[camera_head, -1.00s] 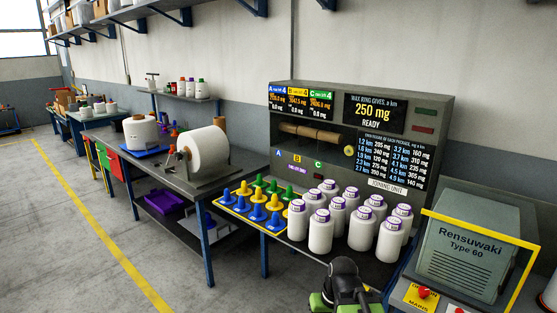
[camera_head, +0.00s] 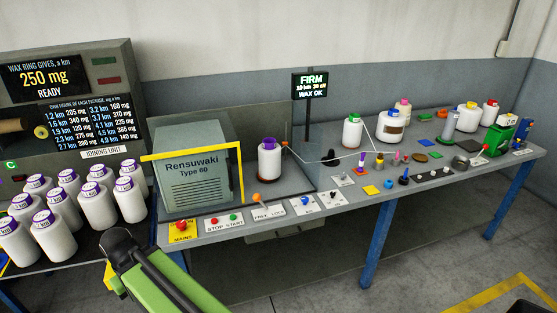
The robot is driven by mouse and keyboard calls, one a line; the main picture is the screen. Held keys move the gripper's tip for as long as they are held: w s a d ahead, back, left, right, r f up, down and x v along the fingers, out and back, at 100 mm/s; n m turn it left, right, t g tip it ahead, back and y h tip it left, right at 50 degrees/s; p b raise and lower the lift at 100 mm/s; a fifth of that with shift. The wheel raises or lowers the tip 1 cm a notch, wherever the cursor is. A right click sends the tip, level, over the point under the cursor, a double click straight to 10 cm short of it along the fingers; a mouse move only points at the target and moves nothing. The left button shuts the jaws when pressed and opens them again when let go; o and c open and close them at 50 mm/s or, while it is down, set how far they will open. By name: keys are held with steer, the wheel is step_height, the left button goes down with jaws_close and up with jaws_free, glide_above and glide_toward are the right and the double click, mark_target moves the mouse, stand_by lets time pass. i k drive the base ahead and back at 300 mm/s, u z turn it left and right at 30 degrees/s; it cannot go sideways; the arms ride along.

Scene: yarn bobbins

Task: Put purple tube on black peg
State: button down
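A white bobbin (camera_head: 269,162) with a purple tube top (camera_head: 269,143) stands on the bench right of the grey Rensuwaki machine. Further right, a small upright piece with purple on it (camera_head: 361,161) stands among other small coloured pieces. I cannot tell which of these is the task's purple tube. A black peg-like cone (camera_head: 330,157) stands right of the white bobbin, and another small black upright piece (camera_head: 403,179) is near the bench front. My gripper end (camera_head: 120,245) is at the lower left, in front of the bobbin table, apart from these things. Its fingers cannot be made out.
Several white bobbins with purple labels (camera_head: 97,207) crowd the left table. The Rensuwaki machine (camera_head: 193,165) and switch plates line the bench (camera_head: 290,219). A thread runs over the bench from a bobbin (camera_head: 352,132). Floor in front is mostly clear.

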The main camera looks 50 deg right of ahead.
mark_target(269, 152)
steer(key=u, duration=0.95)
steer(key=k, duration=0.1)
steer(key=z, duration=2.6)
steer(key=k, duration=0.85)
steer(key=u, duration=0.2)
steer(key=i, duration=0.85)
steer(key=z, duration=0.1)
